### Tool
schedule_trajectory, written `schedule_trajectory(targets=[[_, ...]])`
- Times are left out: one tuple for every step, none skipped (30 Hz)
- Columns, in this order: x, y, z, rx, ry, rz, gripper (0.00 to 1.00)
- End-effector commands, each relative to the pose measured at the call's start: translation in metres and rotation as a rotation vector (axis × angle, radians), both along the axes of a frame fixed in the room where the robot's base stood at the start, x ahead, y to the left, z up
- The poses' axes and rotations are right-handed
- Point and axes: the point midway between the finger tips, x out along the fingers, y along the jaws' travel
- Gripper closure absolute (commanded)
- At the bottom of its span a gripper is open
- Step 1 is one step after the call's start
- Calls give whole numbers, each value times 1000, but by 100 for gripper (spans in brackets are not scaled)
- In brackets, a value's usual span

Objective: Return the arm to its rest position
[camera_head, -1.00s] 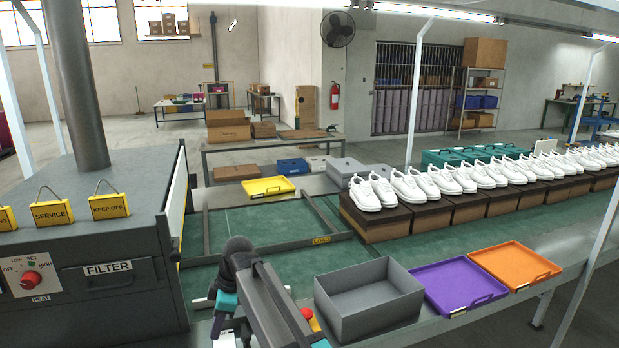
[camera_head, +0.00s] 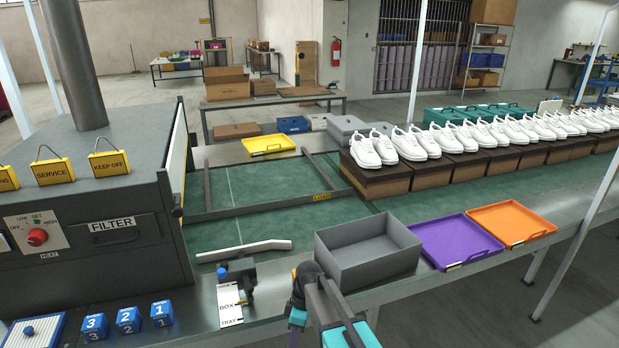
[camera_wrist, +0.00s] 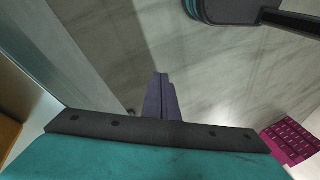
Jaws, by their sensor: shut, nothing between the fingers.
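My arm (camera_head: 325,300) is folded low at the front edge of the line in the head view, just in front of the grey open bin (camera_head: 368,255). Its far end runs out of the bottom of that view, so the fingers do not show there. In the wrist view my gripper (camera_wrist: 161,98) shows its dark fingers together, with nothing between them. They hang over bare grey floor (camera_wrist: 215,75), apart from any object.
The empty grey bin, a purple tray (camera_head: 455,241) and an orange tray (camera_head: 511,223) sit along the line's front edge. White shoes on brown boxes (camera_head: 380,182) line the belt. Blue numbered blocks (camera_head: 128,320) stand at lower left. A pink object (camera_wrist: 290,140) shows in the wrist view.

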Motion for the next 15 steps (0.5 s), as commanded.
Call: schedule_trajectory(targets=[[-10,-12,-13,-13,19,-24,100],[-14,-18,-20,-20,29,-37,100],[-20,-26,-28,-30,41,-54,100],[-25,-32,-35,-38,51,-69,100],[-30,-38,-41,-47,60,-82,100],[-36,-46,-49,-58,74,-100,100],[-42,-52,-55,-67,84,-116,100],[-47,-57,-61,-76,93,-131,100],[-54,-65,-69,-88,107,-150,100],[-60,-70,-75,-96,116,-166,100],[-65,-76,-81,-105,126,-183,100],[-73,-83,-88,-118,139,-205,100],[-80,-89,-94,-129,148,-221,100],[-86,-94,-100,-138,159,-238,100],[-95,-102,-107,-152,172,-261,100]])
